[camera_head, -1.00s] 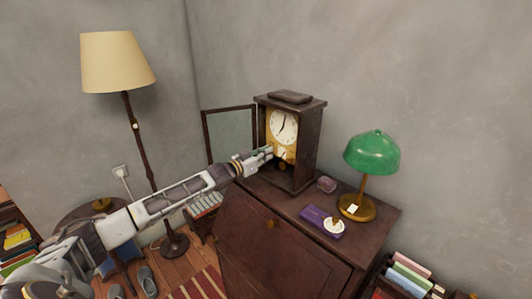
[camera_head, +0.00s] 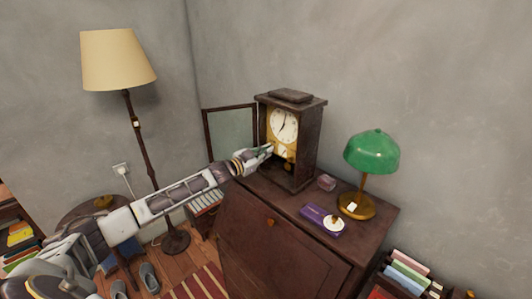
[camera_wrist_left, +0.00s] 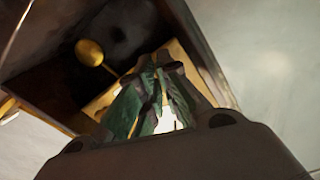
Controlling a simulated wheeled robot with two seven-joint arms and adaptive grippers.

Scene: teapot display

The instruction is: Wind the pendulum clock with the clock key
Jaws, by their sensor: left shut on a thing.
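The pendulum clock (camera_head: 309,150) stands on the dark wooden desk, with its glass door (camera_head: 230,137) swung open to the left. Its white dial (camera_head: 284,125) and golden front plate show. My left gripper (camera_head: 267,151) is at the open front of the case, just below and left of the dial. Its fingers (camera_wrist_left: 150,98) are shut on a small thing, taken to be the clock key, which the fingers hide. In the left wrist view the round golden pendulum bob (camera_wrist_left: 90,52) hangs in the dark case. I cannot tell whether the key touches the clock. My right gripper is not in view.
On the desk (camera_head: 270,245) stand a green lamp (camera_head: 372,153), a purple box (camera_head: 318,219) with a white round piece, and a small pinkish box (camera_head: 326,182). A floor lamp (camera_head: 118,58) stands at the left. Books fill a low shelf (camera_head: 410,272) at the right.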

